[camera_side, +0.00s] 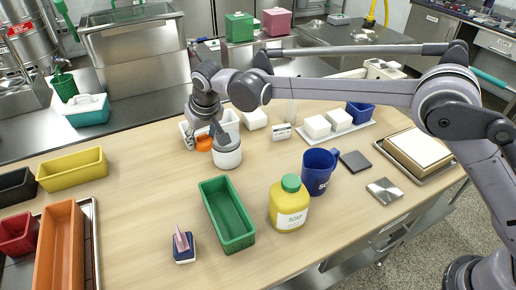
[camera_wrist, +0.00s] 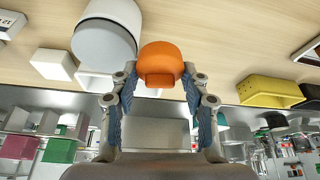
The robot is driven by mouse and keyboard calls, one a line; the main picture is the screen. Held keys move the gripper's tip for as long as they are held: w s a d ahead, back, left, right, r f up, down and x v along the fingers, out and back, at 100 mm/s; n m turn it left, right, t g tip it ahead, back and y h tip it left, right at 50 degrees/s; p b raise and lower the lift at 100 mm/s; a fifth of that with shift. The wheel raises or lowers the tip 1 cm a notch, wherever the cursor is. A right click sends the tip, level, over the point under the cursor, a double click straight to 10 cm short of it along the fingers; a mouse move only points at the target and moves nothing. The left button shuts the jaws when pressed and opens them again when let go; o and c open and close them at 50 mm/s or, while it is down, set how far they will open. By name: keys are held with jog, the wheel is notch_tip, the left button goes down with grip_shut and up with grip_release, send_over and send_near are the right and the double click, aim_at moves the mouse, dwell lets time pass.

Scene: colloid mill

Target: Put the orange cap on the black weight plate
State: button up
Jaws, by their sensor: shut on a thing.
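The orange cap (camera_wrist: 161,64) sits between my gripper's fingers in the wrist view, and my gripper (camera_wrist: 160,82) is shut on it. In the side view the cap (camera_side: 204,144) shows just left of a white canister with a grey top (camera_side: 228,157), with my gripper (camera_side: 196,138) above and around it. I cannot tell whether the cap touches the table. The black weight plate (camera_side: 355,161), a flat dark square, lies on the right part of the table, well away from my gripper. Its top looks bare. It is not seen in the wrist view.
The white canister (camera_wrist: 106,32) stands close beside the cap. A blue mug (camera_side: 318,172), a yellow soap bottle (camera_side: 289,207), a green tray (camera_side: 205,187) and white blocks (camera_side: 317,127) stand around the middle. A silver plate (camera_side: 384,191) lies near the black plate. The left-centre table is clear.

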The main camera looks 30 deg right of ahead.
jog(key=s+d+r+m+h, duration=0.1)
jog(key=s+d+m, duration=0.1)
jog(key=d, duration=1.4)
jog(key=s+d+r+m, duration=0.1)
jog(key=d+r, duration=0.1)
jog(key=d, duration=1.3)
jog(key=s+d+f+m+h, duration=0.1)
jog(key=s+d+f+m, duration=0.15)
jog(key=s+d, duration=1.75)
send_over(354, 157)
jog(key=s, duration=0.2)
jog(key=shift+m, duration=0.35)
jog(key=f, duration=0.6)
jog(key=shift+w+a+f, duration=0.15)
jog(key=shift+w+a, duration=0.05)
jog(key=shift+f, duration=2.05)
jog(key=shift+f, duration=0.15)
jog(key=o, duration=1)
